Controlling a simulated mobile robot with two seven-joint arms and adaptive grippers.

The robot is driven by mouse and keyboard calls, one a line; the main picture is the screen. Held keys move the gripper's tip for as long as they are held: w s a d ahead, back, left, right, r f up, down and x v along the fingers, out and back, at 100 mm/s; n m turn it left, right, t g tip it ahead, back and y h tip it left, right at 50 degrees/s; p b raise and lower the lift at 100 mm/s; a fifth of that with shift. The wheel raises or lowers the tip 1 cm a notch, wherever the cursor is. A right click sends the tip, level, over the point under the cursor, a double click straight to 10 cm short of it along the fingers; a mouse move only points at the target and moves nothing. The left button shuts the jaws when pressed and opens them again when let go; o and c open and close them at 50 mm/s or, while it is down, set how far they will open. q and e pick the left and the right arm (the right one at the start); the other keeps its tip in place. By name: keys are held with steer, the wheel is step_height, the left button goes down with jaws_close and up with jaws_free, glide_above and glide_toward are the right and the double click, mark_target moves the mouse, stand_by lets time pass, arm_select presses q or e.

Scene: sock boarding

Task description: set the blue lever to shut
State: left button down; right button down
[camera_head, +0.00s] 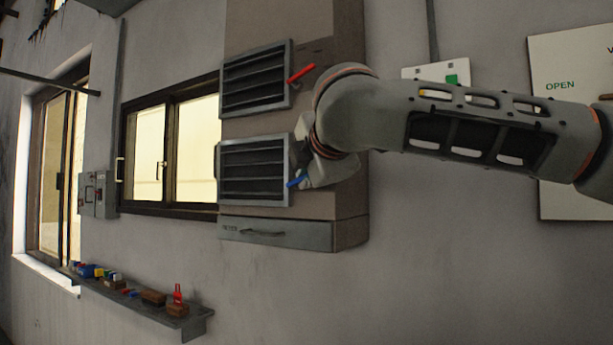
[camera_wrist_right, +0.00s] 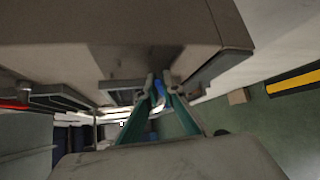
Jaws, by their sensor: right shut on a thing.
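The blue lever (camera_head: 296,182) is at the right edge of the lower louvred vent (camera_head: 253,171) on the brown cabinet. My right gripper (camera_head: 300,174) is at the lever, and its wrist and arm hide part of the lever and the cabinet side. In the right wrist view the fingers (camera_wrist_right: 161,92) are closed on the blue lever (camera_wrist_right: 159,96), of which a small blue part shows between them. My left gripper is in neither view.
A red lever (camera_head: 301,73) stands at the upper vent (camera_head: 255,79), pointing up and right. A drawer (camera_head: 262,233) is below the vents. A shelf (camera_head: 196,321) with several small items is at lower left. A grey switch box (camera_head: 97,194) is beside the window.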

steer(key=shift+w+r+g+p, duration=0.1)
steer(key=shift+r+g+p, duration=0.2)
steer(key=shift+p, duration=0.3)
steer(key=shift+a+r+n+g+h+p, duration=0.2)
steer(key=shift+n+g+h+p, duration=0.1)
steer(key=shift+n+h+p, duration=0.15)
steer(key=shift+w+n+g, duration=0.1)
steer(key=shift+n+g, duration=0.15)
steer(key=shift+g, duration=0.05)
steer(key=shift+a+r+n+g+h, duration=0.2)
steer(key=shift+n+g+h, duration=0.2)
steer(key=shift+h, duration=0.15)
steer(key=shift+w+a+r+n+g+h, duration=0.15)
steer(key=shift+w+n+g+h, duration=0.05)
steer(key=shift+n+g+h, duration=0.25)
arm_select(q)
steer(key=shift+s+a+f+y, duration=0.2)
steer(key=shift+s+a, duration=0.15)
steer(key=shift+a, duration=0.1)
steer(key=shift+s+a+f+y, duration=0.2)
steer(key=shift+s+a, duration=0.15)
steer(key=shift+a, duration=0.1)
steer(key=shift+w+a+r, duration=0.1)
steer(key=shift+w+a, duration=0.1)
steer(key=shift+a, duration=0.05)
arm_select(e)
steer(key=shift+r+g, duration=0.15)
steer(key=shift+g, duration=0.1)
